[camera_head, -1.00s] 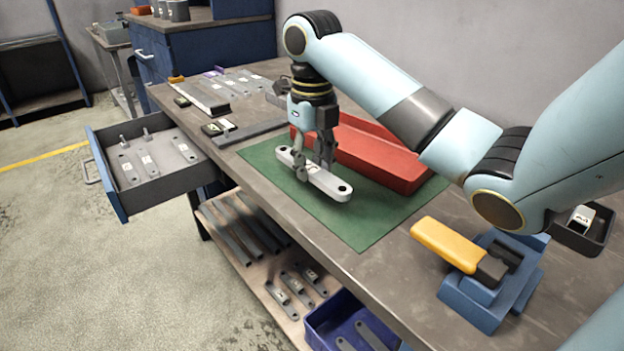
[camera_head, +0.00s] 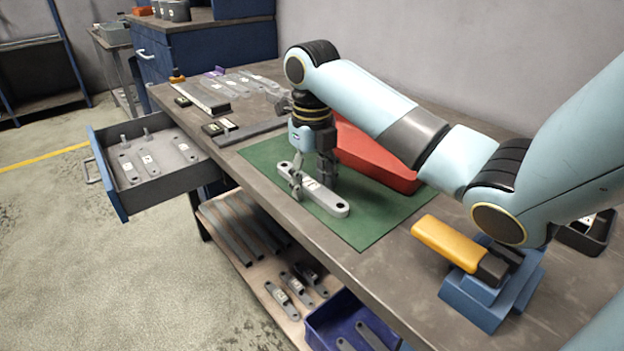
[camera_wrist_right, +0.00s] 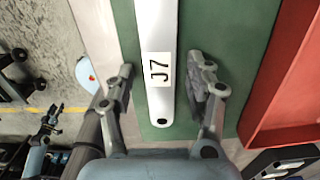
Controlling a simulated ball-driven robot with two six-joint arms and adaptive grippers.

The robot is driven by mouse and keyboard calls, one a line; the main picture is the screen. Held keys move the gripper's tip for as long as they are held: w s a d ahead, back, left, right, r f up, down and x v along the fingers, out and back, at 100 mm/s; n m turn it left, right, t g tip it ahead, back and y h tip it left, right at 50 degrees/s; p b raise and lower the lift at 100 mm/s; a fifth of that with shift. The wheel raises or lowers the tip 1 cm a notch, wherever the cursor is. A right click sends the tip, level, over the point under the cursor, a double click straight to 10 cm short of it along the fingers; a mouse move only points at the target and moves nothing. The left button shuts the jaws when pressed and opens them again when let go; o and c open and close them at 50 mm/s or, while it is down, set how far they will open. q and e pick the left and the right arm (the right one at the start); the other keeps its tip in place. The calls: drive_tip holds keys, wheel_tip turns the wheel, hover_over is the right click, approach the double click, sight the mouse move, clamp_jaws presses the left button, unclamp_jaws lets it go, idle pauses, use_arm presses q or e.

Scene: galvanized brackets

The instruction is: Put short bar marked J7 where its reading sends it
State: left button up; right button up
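The short bar marked J7 (camera_head: 318,192) is light grey with a hole at each end and a white label. It lies on the green mat (camera_head: 372,222). In the right wrist view the label on the bar (camera_wrist_right: 158,72) reads J7. My right gripper (camera_head: 312,188) is over the bar, its fingers on either side. In the wrist view the right gripper (camera_wrist_right: 163,92) is open, with gaps between both fingers and the bar. My left gripper is not in view.
A red tray (camera_head: 375,160) stands behind the mat. An open drawer (camera_head: 150,185) with several bars and pegs is at the left. A yellow-handled blue fixture (camera_head: 490,290) is at the right front. A lower shelf (camera_head: 262,268) holds bars beside a blue bin (camera_head: 350,315).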

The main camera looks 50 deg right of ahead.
sight(312, 185)
drive_tip(key=shift+r, duration=0.1)
wheel_tip(312, 185, up, 7)
drive_tip(key=shift+f+p, duration=0.2)
drive_tip(key=shift+p, duration=0.65)
wheel_tip(312, 185, up, 6)
drive_tip(key=p, duration=0.5)
drive_tip(key=shift+f, duration=0.25)
drive_tip(key=shift+f, duration=0.1)
